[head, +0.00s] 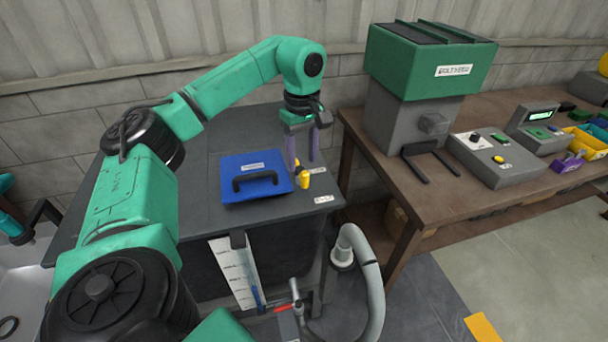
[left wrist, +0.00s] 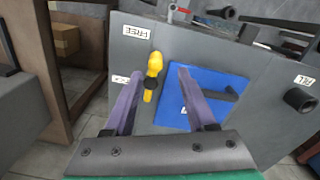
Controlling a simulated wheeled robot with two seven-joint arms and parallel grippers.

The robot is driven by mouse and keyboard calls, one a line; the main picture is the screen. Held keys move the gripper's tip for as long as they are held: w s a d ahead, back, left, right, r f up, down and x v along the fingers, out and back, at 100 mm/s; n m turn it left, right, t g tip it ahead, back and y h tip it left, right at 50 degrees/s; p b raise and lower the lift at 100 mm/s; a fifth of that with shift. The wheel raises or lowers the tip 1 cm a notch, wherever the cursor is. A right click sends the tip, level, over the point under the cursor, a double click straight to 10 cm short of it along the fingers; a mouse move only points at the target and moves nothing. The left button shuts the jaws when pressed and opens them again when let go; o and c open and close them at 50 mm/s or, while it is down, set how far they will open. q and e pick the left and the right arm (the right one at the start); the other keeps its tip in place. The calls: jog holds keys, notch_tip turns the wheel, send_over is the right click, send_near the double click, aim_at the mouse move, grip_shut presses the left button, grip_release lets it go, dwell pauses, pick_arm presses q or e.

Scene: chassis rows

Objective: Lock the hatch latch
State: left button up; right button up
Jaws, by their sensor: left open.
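The blue hatch (head: 240,192) with a dark handle (head: 256,181) lies on top of the dark grey tank. The yellow latch (head: 303,180) stands beside the hatch's right edge, near two white labels. In the left wrist view the latch (left wrist: 152,78) is a yellow knob and lever with a black collar, beside the blue hatch (left wrist: 205,95). One label (left wrist: 137,31) there reads FREE; the other by the latch is partly covered by a finger. My left gripper (head: 303,164) is open, fingers pointing down above the latch, which shows between its fingertips (left wrist: 157,76). My right gripper is out of view.
A wooden bench (head: 440,200) to the right carries a green-topped grey machine (head: 425,75), a control box (head: 490,155) and coloured bins. A grey hose (head: 370,275) rises in front of the tank. The tank top (head: 215,145) behind the hatch is clear.

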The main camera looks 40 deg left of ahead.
aim_at(305, 172)
pick_arm(q)
jog(key=f, duration=0.3)
jog(key=w+f, duration=0.1)
jog(key=f, duration=0.1)
jog(key=shift+d+f+p, duration=0.1)
jog(key=shift+f+p, duration=0.15)
jog(key=shift+p, duration=0.15)
jog(key=shift+s+f, duration=0.15)
jog(key=shift+f, duration=0.05)
jog(key=shift+s, duration=0.1)
jog(key=shift+c, duration=0.7)
grip_shut()
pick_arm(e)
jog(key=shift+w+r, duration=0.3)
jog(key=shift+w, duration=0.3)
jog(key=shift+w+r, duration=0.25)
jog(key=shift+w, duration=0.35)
